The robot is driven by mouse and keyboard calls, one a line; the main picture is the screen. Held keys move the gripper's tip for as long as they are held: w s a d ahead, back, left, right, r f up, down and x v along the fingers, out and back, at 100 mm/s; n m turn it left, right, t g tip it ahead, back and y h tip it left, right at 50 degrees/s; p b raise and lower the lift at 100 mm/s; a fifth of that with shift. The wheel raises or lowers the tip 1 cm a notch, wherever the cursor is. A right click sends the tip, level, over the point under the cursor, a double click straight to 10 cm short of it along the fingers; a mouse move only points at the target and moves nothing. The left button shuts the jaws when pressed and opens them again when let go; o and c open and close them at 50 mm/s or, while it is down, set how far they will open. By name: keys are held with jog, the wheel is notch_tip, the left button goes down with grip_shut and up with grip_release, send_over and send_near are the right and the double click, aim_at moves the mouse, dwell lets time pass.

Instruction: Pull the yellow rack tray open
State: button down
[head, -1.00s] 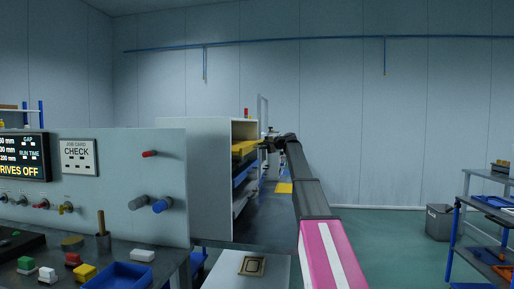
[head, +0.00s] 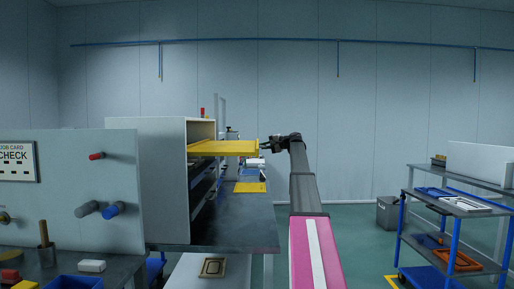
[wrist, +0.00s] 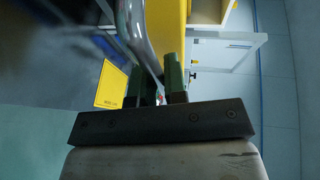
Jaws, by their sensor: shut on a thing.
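The yellow rack tray (head: 222,148) sticks well out of the right side of the white rack (head: 150,170) in the head view, roughly level. Its yellow edge also shows at the top of the wrist view (wrist: 168,30). A grey curved handle (wrist: 138,35) runs down along it to between my green fingers. My gripper (head: 266,145) is at the outer end of the tray, shut on the handle. The fingers also show in the wrist view (wrist: 156,88). The exact grip point is partly hidden.
A dark bench (head: 240,225) lies under the tray, with a yellow plate (head: 250,187) on it. A grey panel with knobs (head: 95,185) stands at left. A blue-framed cart (head: 455,210) and a grey bin (head: 388,212) stand at right. Floor between is clear.

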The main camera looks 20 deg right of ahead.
jog(key=shift+s+d, duration=0.15)
jog(key=shift+d, duration=0.1)
jog(key=c, duration=1.2)
grip_release()
jog(key=v, duration=1)
jog(key=shift+s+d+r, duration=0.1)
jog(key=shift+s+d, duration=0.15)
jog(key=shift+d, duration=0.05)
jog(key=shift+d, duration=0.1)
